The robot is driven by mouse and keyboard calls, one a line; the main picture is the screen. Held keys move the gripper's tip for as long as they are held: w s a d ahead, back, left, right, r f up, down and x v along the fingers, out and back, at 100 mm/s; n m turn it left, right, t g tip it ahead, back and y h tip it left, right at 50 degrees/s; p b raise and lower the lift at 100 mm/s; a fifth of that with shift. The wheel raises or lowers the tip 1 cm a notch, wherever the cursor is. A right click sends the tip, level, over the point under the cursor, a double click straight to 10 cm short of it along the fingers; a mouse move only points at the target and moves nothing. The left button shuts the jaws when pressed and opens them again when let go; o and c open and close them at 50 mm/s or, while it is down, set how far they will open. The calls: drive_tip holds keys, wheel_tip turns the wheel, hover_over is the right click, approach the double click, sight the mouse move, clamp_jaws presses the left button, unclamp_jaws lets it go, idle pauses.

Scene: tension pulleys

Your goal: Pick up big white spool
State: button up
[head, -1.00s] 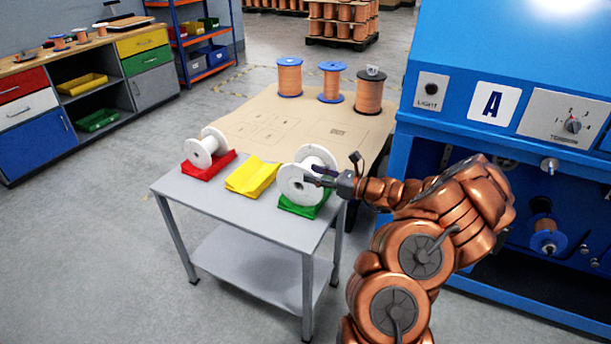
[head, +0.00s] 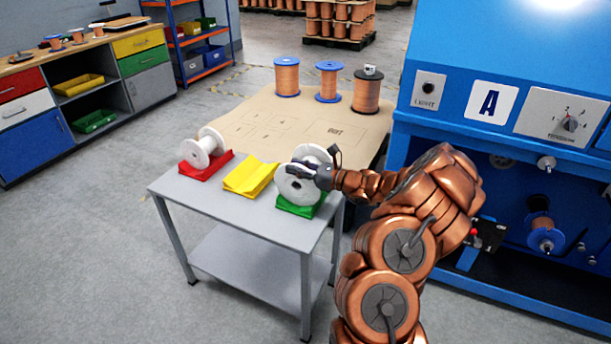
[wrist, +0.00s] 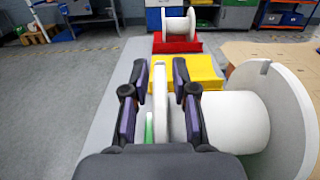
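The big white spool (head: 292,187) rests on its side on the green holder (head: 300,207) at the right end of the grey table. In the wrist view its far flange (wrist: 290,125) and core (wrist: 235,118) show at right. Its near flange (wrist: 160,100) stands edge-on between the fingers of my gripper (wrist: 161,85). My gripper is open around that flange, with gaps on both sides. In the head view my gripper (head: 303,171) overlaps the spool and hides part of its face.
A smaller white spool (head: 203,149) sits on a red holder (head: 205,167). An empty yellow holder (head: 250,179) lies between. Behind is a brown table (head: 262,112) with several copper spools. A blue machine (head: 440,135) stands at right.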

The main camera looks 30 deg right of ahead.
clamp_jaws()
idle(0.3)
drive_tip(key=shift+r, duration=0.15)
